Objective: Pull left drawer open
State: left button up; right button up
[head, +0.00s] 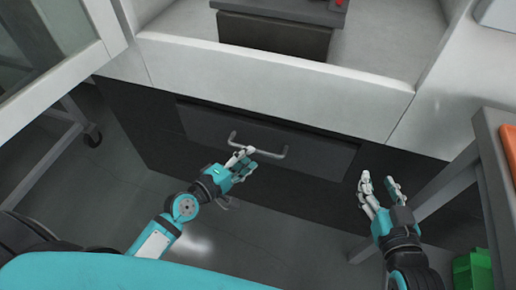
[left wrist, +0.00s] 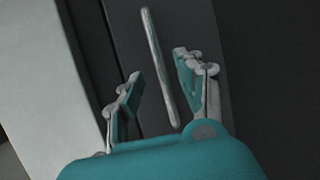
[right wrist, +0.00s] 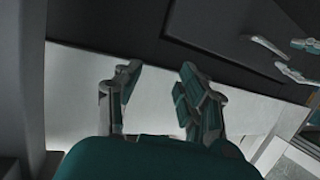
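The dark grey drawer front (head: 325,155) sits low in the black cabinet base and looks shut. Its light grey bar handle (head: 268,152) runs across the front. My left gripper (head: 246,159) is open at the left part of the handle. In the left wrist view the handle (left wrist: 160,65) passes between the two spread fingers (left wrist: 159,68); I cannot tell whether they touch it. My right gripper (head: 380,183) is open and empty, to the right of the drawer. The right wrist view shows its spread fingers (right wrist: 160,68) and the handle (right wrist: 264,47) at upper right.
A white ledge (head: 270,90) runs above the drawer, with a dark box (head: 275,35) behind it. A grey table (head: 485,165) with an orange item (head: 509,145) stands close to my right arm. A green box (head: 473,269) is at lower right. The floor before the drawer is clear.

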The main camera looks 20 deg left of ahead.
aim_at(256, 152)
pick_arm(q)
jog(key=x, duration=0.5)
pick_arm(e)
jog(key=shift+w+a+r+t, duration=0.2)
jog(key=shift+r+t, duration=0.15)
jog(key=shift+r, duration=0.2)
jog(key=shift+w+a+r+t, duration=0.1)
jog(key=shift+w+r+t, duration=0.05)
jog(key=shift+r+t, duration=0.3)
pick_arm(q)
grip_shut()
pick_arm(e)
jog(key=shift+d, duration=0.1)
